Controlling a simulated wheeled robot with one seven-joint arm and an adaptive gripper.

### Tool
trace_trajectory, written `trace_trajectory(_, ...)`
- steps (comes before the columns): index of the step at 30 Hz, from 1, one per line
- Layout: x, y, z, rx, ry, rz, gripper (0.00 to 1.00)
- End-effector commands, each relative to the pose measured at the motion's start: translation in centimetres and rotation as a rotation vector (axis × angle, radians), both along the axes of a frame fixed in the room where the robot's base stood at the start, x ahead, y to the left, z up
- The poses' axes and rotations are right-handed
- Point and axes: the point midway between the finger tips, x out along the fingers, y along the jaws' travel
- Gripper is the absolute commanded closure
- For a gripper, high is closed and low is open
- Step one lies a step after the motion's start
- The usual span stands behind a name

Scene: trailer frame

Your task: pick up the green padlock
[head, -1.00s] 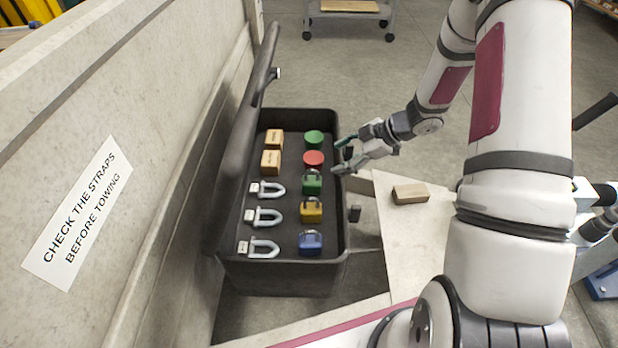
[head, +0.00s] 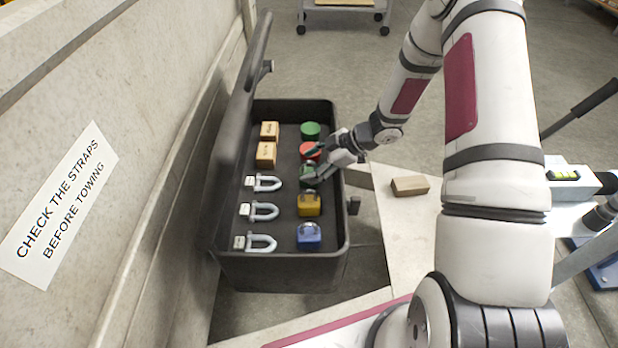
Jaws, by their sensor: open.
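The green padlock (head: 308,181) sits in the open black toolbox, in the right-hand column between the red round item (head: 308,151) and the yellow padlock (head: 309,205). My gripper (head: 315,166) is open over the right side of the box, with its fingers pointing left. Its fingers cover much of the green padlock and part of the red item. I cannot tell whether they touch the padlock.
The black toolbox (head: 280,272) has its lid raised on the left against a pale wall. Inside are a blue padlock (head: 309,236), a green round item (head: 310,130), several shackles and two wooden blocks. A wooden block (head: 410,186) lies on the pale frame at right.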

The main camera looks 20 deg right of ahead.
Motion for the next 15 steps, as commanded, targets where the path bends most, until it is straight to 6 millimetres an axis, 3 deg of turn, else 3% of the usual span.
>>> trace_trajectory(6, 0.9, 2.3, -2.4, 0.002, 0.002, 0.002, 0.37)
trace_trajectory(15, 1.2, 2.6, -2.6, 0.000, 0.001, 0.001, 0.39)
